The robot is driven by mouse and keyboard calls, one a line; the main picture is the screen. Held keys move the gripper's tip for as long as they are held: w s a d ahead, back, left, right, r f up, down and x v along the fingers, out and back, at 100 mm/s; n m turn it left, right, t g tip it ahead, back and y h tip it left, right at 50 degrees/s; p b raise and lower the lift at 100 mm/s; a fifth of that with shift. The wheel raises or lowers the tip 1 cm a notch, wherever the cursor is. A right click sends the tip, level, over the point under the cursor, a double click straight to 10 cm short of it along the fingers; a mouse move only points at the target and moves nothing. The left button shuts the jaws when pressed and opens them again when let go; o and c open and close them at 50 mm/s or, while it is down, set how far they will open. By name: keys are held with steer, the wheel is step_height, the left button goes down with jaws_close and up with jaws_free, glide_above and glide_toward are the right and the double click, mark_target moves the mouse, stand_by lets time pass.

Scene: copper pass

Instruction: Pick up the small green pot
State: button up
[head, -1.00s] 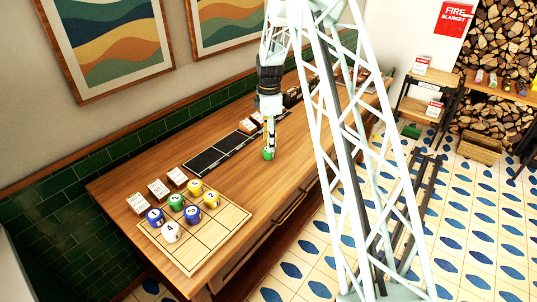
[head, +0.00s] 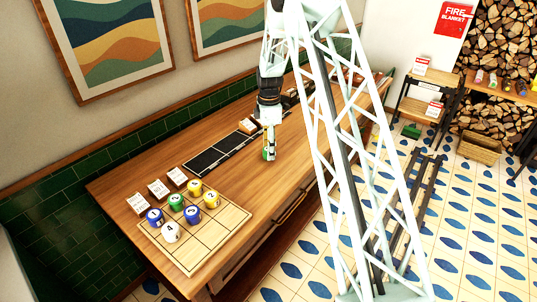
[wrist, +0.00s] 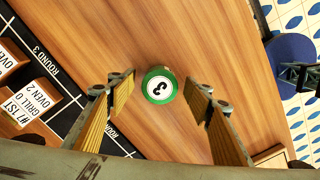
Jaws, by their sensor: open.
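The small green pot (wrist: 149,86) has a white top with a dark 3 and stands on the wooden table. In the wrist view it lies between the two fingers of my gripper (wrist: 160,91), with a gap on each side. In the head view my gripper (head: 269,152) points down at the pot and its fingers hide most of it. The gripper is open and holds nothing. Another green pot (head: 176,201) stands on the gridded board at the near left.
The gridded board (head: 190,258) holds several yellow, blue, green and white numbered pots. White-labelled blocks (head: 158,189) stand behind it. A black strip marked ROUND 3 (wrist: 60,62) with labelled blocks lies beside my gripper. The table (head: 245,185) is clear in front.

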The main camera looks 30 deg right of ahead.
steer(key=shift+f, duration=0.95)
steer(key=shift+c, duration=0.4)
steer(key=c, duration=0.9)
steer(key=shift+c, duration=0.2)
steer(key=shift+r, duration=0.25)
steer(key=shift+r, duration=1.55)
steer(key=s+a, duration=0.1)
steer(key=s, duration=0.4)
steer(key=s+a+r, duration=0.1)
steer(key=s+a, duration=0.1)
steer(key=s, duration=0.3)
steer(key=s+a, duration=0.1)
steer(key=s, duration=0.4)
steer(key=shift+s+a+r, duration=0.15)
steer(key=shift+a+r, duration=0.05)
steer(key=shift+r, duration=0.05)
